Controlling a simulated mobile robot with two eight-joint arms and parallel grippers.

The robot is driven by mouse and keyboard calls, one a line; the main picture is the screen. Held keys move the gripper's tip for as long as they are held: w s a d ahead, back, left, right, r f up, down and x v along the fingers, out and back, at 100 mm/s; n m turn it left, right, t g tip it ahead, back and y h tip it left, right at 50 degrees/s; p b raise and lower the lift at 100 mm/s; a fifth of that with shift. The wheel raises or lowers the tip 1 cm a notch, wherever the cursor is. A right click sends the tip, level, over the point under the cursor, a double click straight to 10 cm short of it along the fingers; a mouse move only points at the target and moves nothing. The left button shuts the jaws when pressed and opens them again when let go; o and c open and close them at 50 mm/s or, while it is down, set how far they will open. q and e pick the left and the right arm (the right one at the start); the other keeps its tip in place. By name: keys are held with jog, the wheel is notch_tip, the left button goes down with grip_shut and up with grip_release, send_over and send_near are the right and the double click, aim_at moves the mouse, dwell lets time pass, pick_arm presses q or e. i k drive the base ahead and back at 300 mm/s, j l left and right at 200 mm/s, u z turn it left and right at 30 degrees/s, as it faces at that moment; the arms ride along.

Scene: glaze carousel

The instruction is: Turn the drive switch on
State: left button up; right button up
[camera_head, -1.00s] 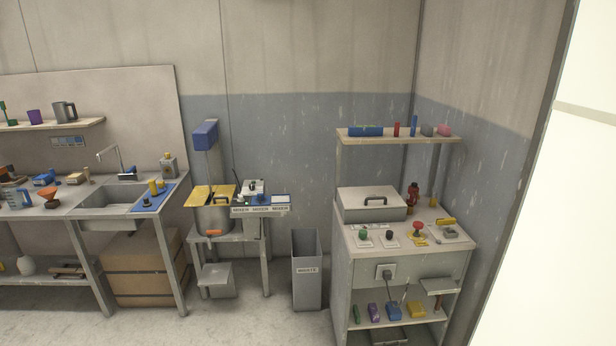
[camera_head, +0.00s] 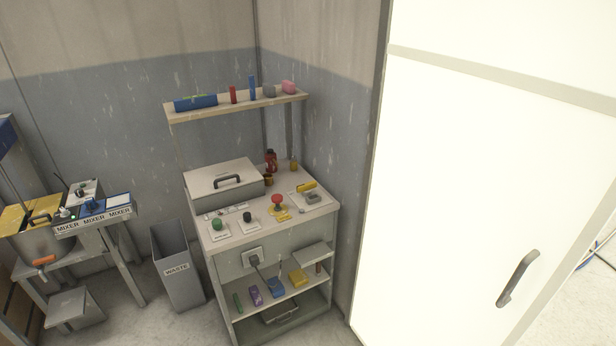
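A grey bench cabinet (camera_head: 205,235) with controls on its top stands in the corner, in the middle of the head view. Along its front edge are a green button (camera_head: 217,224), a black knob (camera_head: 248,216) and a red mushroom-shaped button (camera_head: 278,201), each on a light plate. Their labels are too small to read, so I cannot tell which control is the drive switch. A mixer panel (camera_head: 95,221) at the left also carries a dark knob (camera_head: 64,212). Neither of my grippers is in view.
A lidded grey box (camera_head: 210,178) sits at the back of the cabinet top. A shelf (camera_head: 225,106) hangs above. A grey waste bin (camera_head: 178,270) stands left of the cabinet. A large white door (camera_head: 460,180) with a grey handle (camera_head: 517,278) fills the right.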

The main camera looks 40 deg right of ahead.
aim_at(306, 189)
jog(key=i+l, duration=0.15)
jog(key=l, duration=0.2)
jog(key=i+l, duration=0.1)
jog(key=l, duration=0.25)
jog(key=i+l, duration=0.15)
jog(key=l, duration=0.2)
jog(key=i+l, duration=0.2)
jog(key=l, duration=0.15)
jog(key=i+l, duration=0.2)
jog(key=l, duration=0.15)
jog(key=i+l, duration=0.35)
jog(key=l, duration=0.3)
